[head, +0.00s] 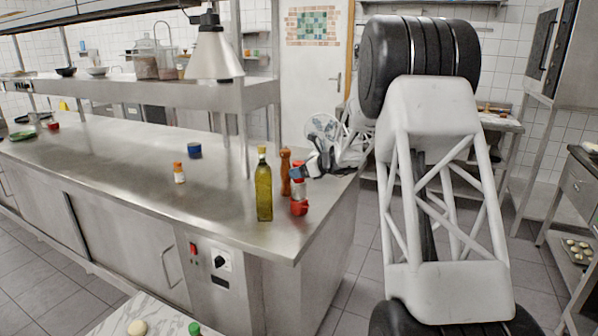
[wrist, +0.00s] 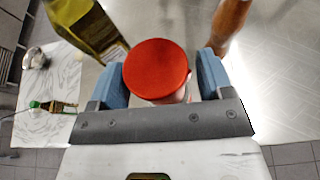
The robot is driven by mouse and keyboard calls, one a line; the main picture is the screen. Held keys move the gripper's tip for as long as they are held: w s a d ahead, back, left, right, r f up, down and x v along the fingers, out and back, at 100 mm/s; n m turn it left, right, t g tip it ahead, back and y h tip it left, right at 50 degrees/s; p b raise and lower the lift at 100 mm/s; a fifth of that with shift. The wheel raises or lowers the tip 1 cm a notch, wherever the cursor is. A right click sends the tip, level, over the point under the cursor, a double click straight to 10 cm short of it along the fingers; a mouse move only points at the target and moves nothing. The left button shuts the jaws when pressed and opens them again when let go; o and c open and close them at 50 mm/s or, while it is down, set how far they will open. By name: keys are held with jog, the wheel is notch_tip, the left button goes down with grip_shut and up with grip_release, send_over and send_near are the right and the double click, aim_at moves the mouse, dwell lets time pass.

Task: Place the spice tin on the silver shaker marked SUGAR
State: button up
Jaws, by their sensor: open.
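A red-topped item, which looks like the spice tin (head: 299,208), stands near the counter's right end. It has a pale middle and a red lower part in the head view. Its round red lid (wrist: 156,68) fills the middle of the wrist view. My gripper (head: 309,171) is open, with one blue finger on each side of the lid; I cannot tell whether they touch it. A small silvery object (wrist: 37,59) at the wrist view's left may be the shaker; no SUGAR lettering is readable.
An oil bottle (head: 264,190) stands close to the left of the red item, and a wooden mill (head: 285,172) just behind it. An orange-capped bottle (head: 179,174) and a blue tin (head: 194,151) stand farther left. A hanging lamp (head: 214,55) and shelf are above. The counter's front edge is near.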

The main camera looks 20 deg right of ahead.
jog(key=v, duration=1.1)
jog(key=shift+s+d, duration=0.2)
jog(key=shift+r, duration=0.15)
jog(key=shift+a, duration=0.1)
jog(key=s+a+r+n+g+h, duration=0.1)
jog(key=s+a+r+n+g, duration=0.2)
jog(key=s+a+n, duration=0.55)
jog(key=s+a+r+n+g+h, duration=0.2)
jog(key=s+a+r+n+g, duration=0.15)
jog(key=s+a, duration=0.95)
jog(key=s+a+f+n+h, duration=0.1)
jog(key=s+n, duration=0.4)
jog(key=s, duration=0.6)
jog(key=s+a+f+n+h, duration=0.1)
jog(key=s+n, duration=0.4)
jog(key=s, duration=0.7)
jog(key=s+a+f+n+h, duration=0.1)
jog(key=s+f+n+h, duration=0.2)
jog(key=s, duration=0.9)
jog(key=shift+s+a+f+n+h, duration=0.2)
jog(key=shift+f+n+h, duration=0.1)
jog(key=shift+n+h, duration=0.6)
